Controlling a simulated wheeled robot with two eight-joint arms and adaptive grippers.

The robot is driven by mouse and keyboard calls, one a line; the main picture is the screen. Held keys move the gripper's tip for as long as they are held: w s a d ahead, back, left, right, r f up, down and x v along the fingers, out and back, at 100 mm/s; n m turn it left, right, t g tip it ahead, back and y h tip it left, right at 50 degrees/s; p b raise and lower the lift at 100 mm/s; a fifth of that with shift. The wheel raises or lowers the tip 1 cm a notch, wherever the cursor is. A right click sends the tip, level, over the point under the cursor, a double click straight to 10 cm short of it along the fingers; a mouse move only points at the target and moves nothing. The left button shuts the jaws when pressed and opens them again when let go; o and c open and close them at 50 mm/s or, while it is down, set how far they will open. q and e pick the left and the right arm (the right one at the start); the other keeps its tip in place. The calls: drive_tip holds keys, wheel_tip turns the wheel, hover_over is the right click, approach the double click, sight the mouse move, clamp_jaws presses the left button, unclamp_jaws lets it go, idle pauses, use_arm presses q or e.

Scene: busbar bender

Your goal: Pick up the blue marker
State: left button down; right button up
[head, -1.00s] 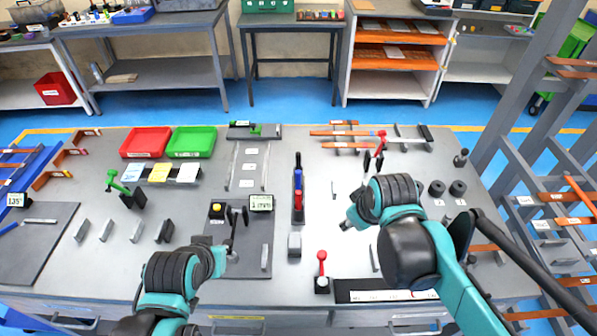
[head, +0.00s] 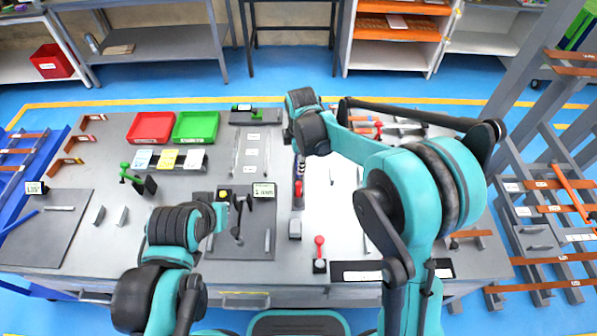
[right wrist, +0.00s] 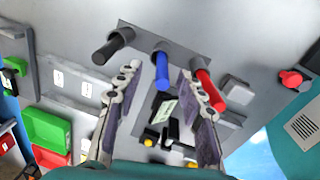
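In the right wrist view, the blue marker (right wrist: 162,72) stands in a grey holder (right wrist: 180,50), between a black marker (right wrist: 113,46) and a red marker (right wrist: 207,90). My right gripper (right wrist: 160,75) is open and empty, its fingers on either side of the blue marker in the picture; contact cannot be told. In the head view, my right arm partly covers the holder, and the red marker (head: 298,188) shows below it. My left gripper (head: 238,204) hangs over a dark grey plate; its finger opening is unclear.
A red tray (head: 151,127) and a green tray (head: 196,127) stand at the back left of the table. A small display (head: 264,190) and a red-knobbed lever (head: 319,254) stand near the holder. Orange bars on racks (head: 555,184) are at the right.

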wheel_tip(320, 180, down, 5)
drive_tip(key=shift+w+a+f+b, duration=0.1)
drive_tip(key=shift+w+b, duration=0.05)
drive_tip(key=shift+b, duration=0.6)
clamp_jaws()
drive_tip(key=shift+r, duration=0.2)
